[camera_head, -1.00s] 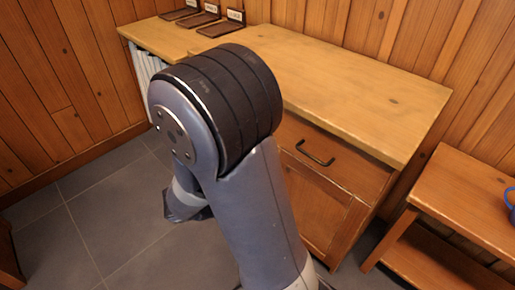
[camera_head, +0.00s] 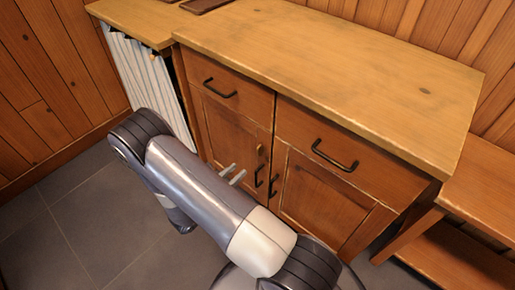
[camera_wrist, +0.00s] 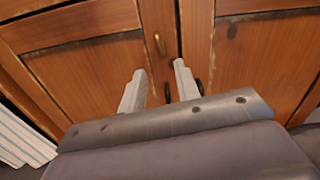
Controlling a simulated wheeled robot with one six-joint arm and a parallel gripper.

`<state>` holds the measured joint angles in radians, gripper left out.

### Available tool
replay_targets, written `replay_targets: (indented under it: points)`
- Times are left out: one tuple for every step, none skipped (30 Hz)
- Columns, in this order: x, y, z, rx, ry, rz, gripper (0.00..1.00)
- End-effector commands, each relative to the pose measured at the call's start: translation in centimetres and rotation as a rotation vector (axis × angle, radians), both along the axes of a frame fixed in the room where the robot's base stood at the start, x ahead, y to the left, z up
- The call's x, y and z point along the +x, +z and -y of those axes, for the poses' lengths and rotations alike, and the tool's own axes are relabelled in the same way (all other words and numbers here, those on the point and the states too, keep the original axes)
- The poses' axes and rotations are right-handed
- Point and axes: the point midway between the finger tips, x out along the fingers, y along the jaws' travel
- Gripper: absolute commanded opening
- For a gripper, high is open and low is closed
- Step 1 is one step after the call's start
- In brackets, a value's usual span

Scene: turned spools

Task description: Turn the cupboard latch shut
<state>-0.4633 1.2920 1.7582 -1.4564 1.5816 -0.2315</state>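The cupboard (camera_head: 225,128) has two doors side by side with a drawer above each. The small brass latch (camera_head: 259,150) is near the top of the seam between the doors. In the wrist view the latch (camera_wrist: 159,44) stands lengthwise up and down, just left of the seam. My gripper (camera_head: 236,172) is in front of the doors, a little below and left of the latch in the head view. In the wrist view my gripper (camera_wrist: 159,68) is open and empty, its fingertips apart and pointing toward the latch. I see no contact with it.
Dark handles hang on the doors below the latch, including the right door's handle (camera_head: 273,186). A drawer handle (camera_head: 334,157) juts out above right. A white striped curtain (camera_head: 150,85) hangs at left. A low wooden bench (camera_head: 465,212) stands at right. Grey floor is open at left.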

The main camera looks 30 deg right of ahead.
Motion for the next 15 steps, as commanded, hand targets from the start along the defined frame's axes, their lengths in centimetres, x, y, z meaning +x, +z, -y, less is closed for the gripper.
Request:
replay_targets:
  points:
    - [0.1,-0.1,0.2,-0.003,0.0,-0.001,0.31]
    - [0.1,-0.1,0.4,-0.003,0.0,-0.001,0.31]
    - [0.3,-0.1,0.7,-0.002,0.0,0.0,0.31]
    - [0.4,-0.1,1.0,-0.001,-0.001,-0.001,0.31]
    - [0.5,-0.1,1.4,-0.002,-0.003,0.0,0.31]
    - [0.6,-0.1,1.9,-0.002,-0.003,0.0,0.31]
    - [0.8,-0.1,2.3,-0.001,-0.004,-0.001,0.31]
    - [0.9,-0.1,2.8,-0.001,-0.004,-0.001,0.31]
    - [1.2,-0.1,3.5,0.0,-0.005,0.0,0.31]
    - [1.3,-0.1,3.9,0.0,-0.005,0.0,0.31]
    - [1.5,-0.1,4.4,0.0,-0.005,0.0,0.31]
    - [1.7,-0.1,5.1,0.0,-0.005,0.0,0.31]
    - [1.9,-0.1,5.6,0.0,-0.006,0.001,0.31]
    - [2.1,-0.1,6.0,0.001,-0.005,0.001,0.31]
    - [2.3,-0.1,6.6,0.001,-0.005,0.001,0.31]
